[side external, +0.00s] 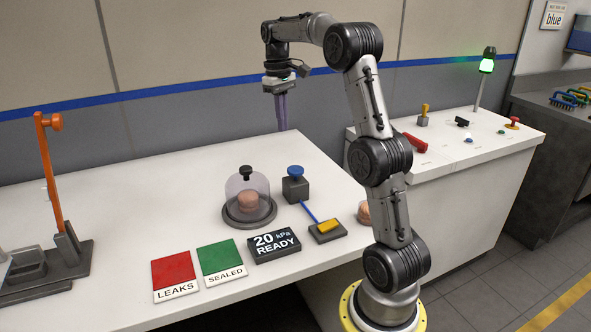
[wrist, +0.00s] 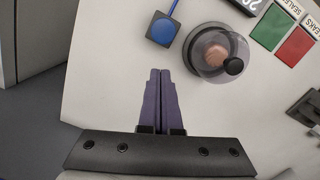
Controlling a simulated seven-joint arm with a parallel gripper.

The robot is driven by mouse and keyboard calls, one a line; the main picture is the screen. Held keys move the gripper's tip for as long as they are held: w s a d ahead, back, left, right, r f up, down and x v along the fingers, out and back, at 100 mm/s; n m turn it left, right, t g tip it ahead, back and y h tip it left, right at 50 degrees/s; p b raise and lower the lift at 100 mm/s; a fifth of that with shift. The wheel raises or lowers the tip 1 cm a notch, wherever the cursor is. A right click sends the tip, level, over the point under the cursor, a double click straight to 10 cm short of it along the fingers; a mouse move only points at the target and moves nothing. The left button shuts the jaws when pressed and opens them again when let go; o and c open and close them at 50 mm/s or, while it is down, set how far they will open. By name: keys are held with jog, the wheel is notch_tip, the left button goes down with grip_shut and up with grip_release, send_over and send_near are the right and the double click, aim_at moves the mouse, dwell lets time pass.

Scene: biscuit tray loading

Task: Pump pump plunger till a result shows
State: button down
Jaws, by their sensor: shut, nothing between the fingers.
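The pump (side external: 295,187) is a dark grey box with a round blue plunger (side external: 296,170) on top, standing on the white table right of the bell jar. In the wrist view the blue plunger (wrist: 163,30) is ahead of my fingers, up at the top. The clear bell jar (side external: 262,186) with a black knob covers a pinkish-brown biscuit-like piece (side external: 248,202). The display (side external: 273,244) reads "20 kPa READY". My gripper (side external: 281,122) is raised above the back of the table, apart from the plunger. Its purple fingers (wrist: 160,72) are shut and empty.
A red LEAKS pad (side external: 173,271) and a green SEALED pad (side external: 221,257) lie at the front. A yellow block on a dark base (side external: 327,228) has a blue bar. An orange post (side external: 50,170) stands at left. The back left table is clear.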

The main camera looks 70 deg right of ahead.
aim_at(294, 168)
jog(key=s, duration=0.1)
jog(key=s+a+f, duration=0.1)
jog(key=s+f, duration=0.1)
jog(key=shift+a+f, duration=0.1)
jog(key=shift+a, duration=0.15)
jog(key=shift+s+a+f, duration=0.1)
jog(key=shift+s+f, duration=0.05)
jog(key=shift+f, duration=1.65)
jog(key=shift+s+a+f, duration=0.1)
jog(key=shift+s+f, duration=0.05)
jog(key=shift+f, duration=1.6)
